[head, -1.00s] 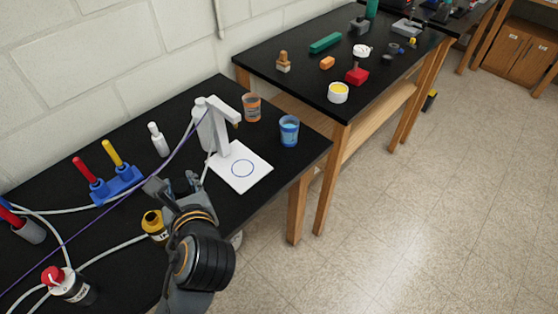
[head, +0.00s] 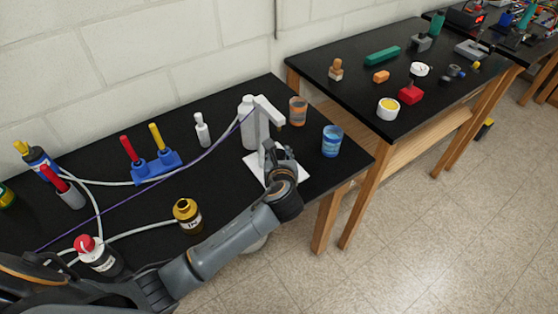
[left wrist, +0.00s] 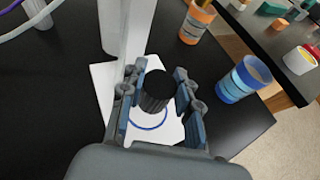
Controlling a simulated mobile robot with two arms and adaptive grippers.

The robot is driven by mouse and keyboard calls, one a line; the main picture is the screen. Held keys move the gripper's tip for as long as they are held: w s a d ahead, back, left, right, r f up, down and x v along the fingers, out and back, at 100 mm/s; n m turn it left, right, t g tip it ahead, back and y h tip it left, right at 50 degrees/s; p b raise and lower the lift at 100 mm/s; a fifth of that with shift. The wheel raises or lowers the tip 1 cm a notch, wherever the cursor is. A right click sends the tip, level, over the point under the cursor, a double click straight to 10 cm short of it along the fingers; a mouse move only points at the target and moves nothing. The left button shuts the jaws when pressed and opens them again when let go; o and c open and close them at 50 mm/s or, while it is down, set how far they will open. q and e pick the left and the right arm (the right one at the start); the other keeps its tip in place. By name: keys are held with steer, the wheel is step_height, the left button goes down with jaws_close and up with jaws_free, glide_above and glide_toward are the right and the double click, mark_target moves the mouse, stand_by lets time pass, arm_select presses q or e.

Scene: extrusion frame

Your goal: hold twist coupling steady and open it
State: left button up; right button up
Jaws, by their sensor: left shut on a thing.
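My left gripper (head: 280,163) is over the white stand's base plate at the table's right end. In the left wrist view its fingers (left wrist: 158,97) are around a dark ribbed cylinder (left wrist: 156,90), above the blue ring on the plate (left wrist: 104,85). I cannot tell whether that cylinder is part of the twist coupling. A gold-collared dark fitting with a label and a pale hose (head: 187,216) stands on the black table in front. A red-topped dark fitting (head: 97,257), also with a hose, is farther left. My right gripper is not in view.
The white stand (head: 250,125) rises close behind the gripper. An orange cup (head: 297,110) and a blue cup (head: 332,141) stand to its right. A blue rack (head: 157,167) holds red and yellow handles. A purple cord (head: 150,184) crosses the table. A second table (head: 345,95) carries small objects.

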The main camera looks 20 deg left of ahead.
arm_select(q)
steer(key=shift+w+f, duration=0.15)
steer(key=shift+f, duration=0.8)
steer(key=shift+w+f, duration=0.15)
steer(key=shift+f, duration=0.8)
steer(key=shift+f, duration=0.1)
steer(key=o, duration=0.8)
steer(key=shift+o, duration=0.2)
